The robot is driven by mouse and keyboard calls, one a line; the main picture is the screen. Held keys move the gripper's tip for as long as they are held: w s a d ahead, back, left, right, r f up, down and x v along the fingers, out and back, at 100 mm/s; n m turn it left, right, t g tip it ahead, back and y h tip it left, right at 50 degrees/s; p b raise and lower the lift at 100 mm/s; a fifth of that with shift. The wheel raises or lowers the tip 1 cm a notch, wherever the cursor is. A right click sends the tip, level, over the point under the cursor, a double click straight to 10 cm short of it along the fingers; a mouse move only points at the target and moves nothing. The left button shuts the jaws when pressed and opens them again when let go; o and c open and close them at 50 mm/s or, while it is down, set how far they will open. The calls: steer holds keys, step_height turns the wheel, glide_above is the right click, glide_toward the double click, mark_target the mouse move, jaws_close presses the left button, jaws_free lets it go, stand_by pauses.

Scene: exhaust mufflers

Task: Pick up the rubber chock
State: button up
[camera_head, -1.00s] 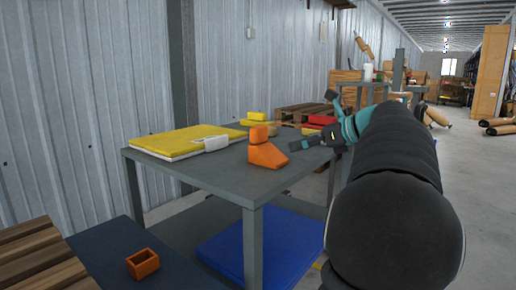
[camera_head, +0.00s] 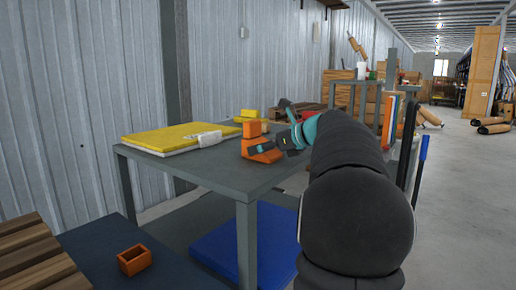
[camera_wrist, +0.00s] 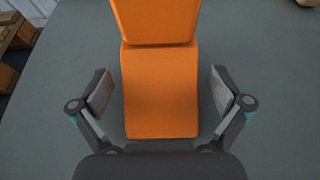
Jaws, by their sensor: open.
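The rubber chock appears to be the orange wedge-like piece (camera_head: 260,149) on the grey table (camera_head: 228,182), with a taller block-like part at its far end. In the wrist view the orange piece (camera_wrist: 160,92) fills the middle, its low front part between my fingers. My gripper (camera_head: 272,147) is at the table's right side, beside the orange piece. In the wrist view my gripper (camera_wrist: 160,92) is open, one finger on each side, with a gap between each finger and the orange sides. The far end of the orange piece is cut off in the wrist view.
A yellow pad (camera_head: 165,139) with a white item (camera_head: 209,139) lies at the table's left. A yellow block (camera_head: 246,115) is behind the chock. Below are a blue slab (camera_head: 225,245) and a small orange open box (camera_head: 134,260). The table's front is clear.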

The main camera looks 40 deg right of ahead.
steer(key=shift+x, duration=1.05)
steer(key=c, duration=1.6)
